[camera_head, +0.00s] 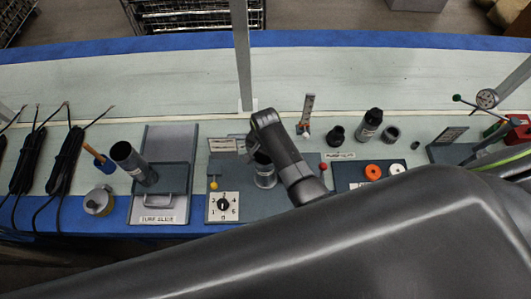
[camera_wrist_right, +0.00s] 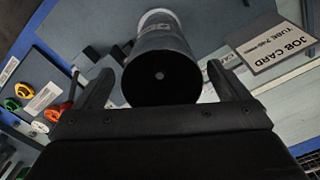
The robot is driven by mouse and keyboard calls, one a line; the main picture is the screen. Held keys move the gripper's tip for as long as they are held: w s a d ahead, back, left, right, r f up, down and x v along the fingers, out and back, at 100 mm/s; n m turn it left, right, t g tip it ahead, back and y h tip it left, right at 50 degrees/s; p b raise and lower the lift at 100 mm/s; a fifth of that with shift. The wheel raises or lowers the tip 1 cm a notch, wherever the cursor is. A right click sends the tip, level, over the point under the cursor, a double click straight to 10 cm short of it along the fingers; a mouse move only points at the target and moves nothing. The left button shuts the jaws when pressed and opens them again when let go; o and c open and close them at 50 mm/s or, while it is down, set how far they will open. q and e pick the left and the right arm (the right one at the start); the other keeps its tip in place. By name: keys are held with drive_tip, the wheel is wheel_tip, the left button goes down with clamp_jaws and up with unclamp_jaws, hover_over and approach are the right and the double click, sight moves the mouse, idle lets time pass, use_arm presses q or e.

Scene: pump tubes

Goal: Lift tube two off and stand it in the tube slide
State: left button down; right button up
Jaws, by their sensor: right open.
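A dark tube (camera_head: 264,176) with a pale label band stands on the grey panel in the middle of the bench, partly hidden by my right gripper (camera_head: 262,143). In the right wrist view the dark round end of a tube (camera_wrist_right: 160,72) lies between the fingers of my right gripper (camera_wrist_right: 160,84). The jaws are open, with a finger on each side; contact cannot be told. The tube slide (camera_head: 172,208) is the labelled grey tray on the left. Another dark tube (camera_head: 134,162) leans there at its left side. No number is readable on either tube. My left gripper is not in view.
A numbered dial (camera_head: 223,205) and a yellow knob (camera_head: 214,185) are left of the middle tube. A job card (camera_wrist_right: 276,44) shows in the wrist view. Black cable bundles (camera_head: 68,160) lie at the left. A grey post (camera_head: 242,55) rises behind the panel.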

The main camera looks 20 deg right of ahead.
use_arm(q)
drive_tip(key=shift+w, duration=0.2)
use_arm(e)
drive_tip(key=shift+w, duration=0.15)
drive_tip(key=shift+c, duration=0.2)
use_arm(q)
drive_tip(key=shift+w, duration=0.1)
use_arm(e)
drive_tip(key=c, duration=1.2)
use_arm(q)
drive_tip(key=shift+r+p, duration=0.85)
drive_tip(key=shift+p, duration=0.05)
use_arm(e)
drive_tip(key=shift+r, duration=0.6)
drive_tip(key=shift+c, duration=0.2)
